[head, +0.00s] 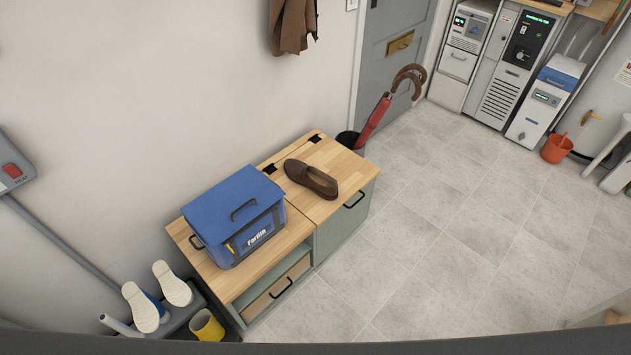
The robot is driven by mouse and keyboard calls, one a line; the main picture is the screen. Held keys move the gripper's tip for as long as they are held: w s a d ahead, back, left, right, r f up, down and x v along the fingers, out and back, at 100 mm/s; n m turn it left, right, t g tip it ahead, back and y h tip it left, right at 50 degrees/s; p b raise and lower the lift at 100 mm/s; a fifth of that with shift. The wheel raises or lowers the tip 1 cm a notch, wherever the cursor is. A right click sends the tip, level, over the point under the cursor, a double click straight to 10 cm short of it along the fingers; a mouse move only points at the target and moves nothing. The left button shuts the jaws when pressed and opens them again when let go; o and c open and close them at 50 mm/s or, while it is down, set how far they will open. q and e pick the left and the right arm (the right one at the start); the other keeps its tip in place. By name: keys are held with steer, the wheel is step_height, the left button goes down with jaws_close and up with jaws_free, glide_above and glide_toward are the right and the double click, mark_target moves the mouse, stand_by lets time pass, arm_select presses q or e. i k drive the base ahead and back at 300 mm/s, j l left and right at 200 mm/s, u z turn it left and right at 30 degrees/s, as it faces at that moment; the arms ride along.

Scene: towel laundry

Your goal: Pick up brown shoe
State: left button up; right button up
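A single brown shoe (311,179) lies on the right part of the wooden top of a low cabinet (327,205) against the wall. It looks like a slip-on loafer, with its opening facing up and to the right. Nothing covers it. Neither of my grippers shows in the head view.
A blue box bag (236,216) stands on the cabinet top, left of the shoe. A red umbrella (374,122) stands in a dark holder behind the cabinet's right end. White-soled shoes (146,307) and a yellow cup (207,326) are at lower left. The tiled floor (440,240) to the right is clear.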

mark_target(325, 187)
steer(key=i+l+u, duration=0.2)
steer(key=i+l, duration=0.35)
steer(key=i, duration=0.25)
steer(key=i+l+u, duration=0.15)
steer(key=i+l, duration=0.5)
steer(key=i+j, duration=0.05)
steer(key=i, duration=0.05)
